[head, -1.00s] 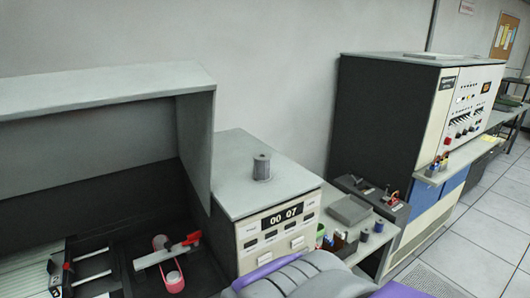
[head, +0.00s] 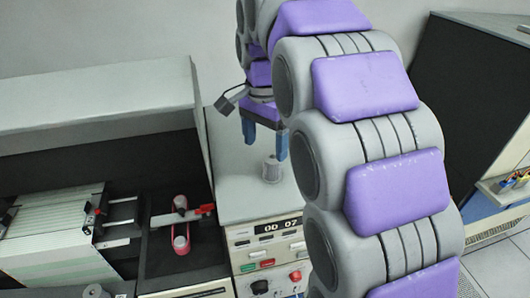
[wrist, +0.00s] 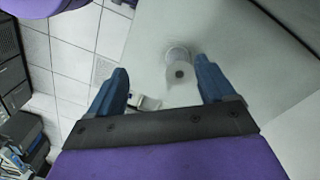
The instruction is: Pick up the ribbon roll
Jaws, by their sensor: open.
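The ribbon roll (head: 271,169) is a small grey spool. It stands upright on the light grey top of the cabinet with the 00 07 display. My gripper (head: 264,146) is open and empty, above and just behind the roll in the head view. Its two blue fingers (wrist: 160,76) show apart in the wrist view. No finger visibly grips the roll.
The cabinet top (head: 235,190) is otherwise mostly clear. A tall grey hooded machine (head: 100,110) stands to the left, with a red-and-pink mechanism (head: 180,232) in its dark bay. A dark-sided cabinet (head: 470,95) stands right. My arm hides much of the centre.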

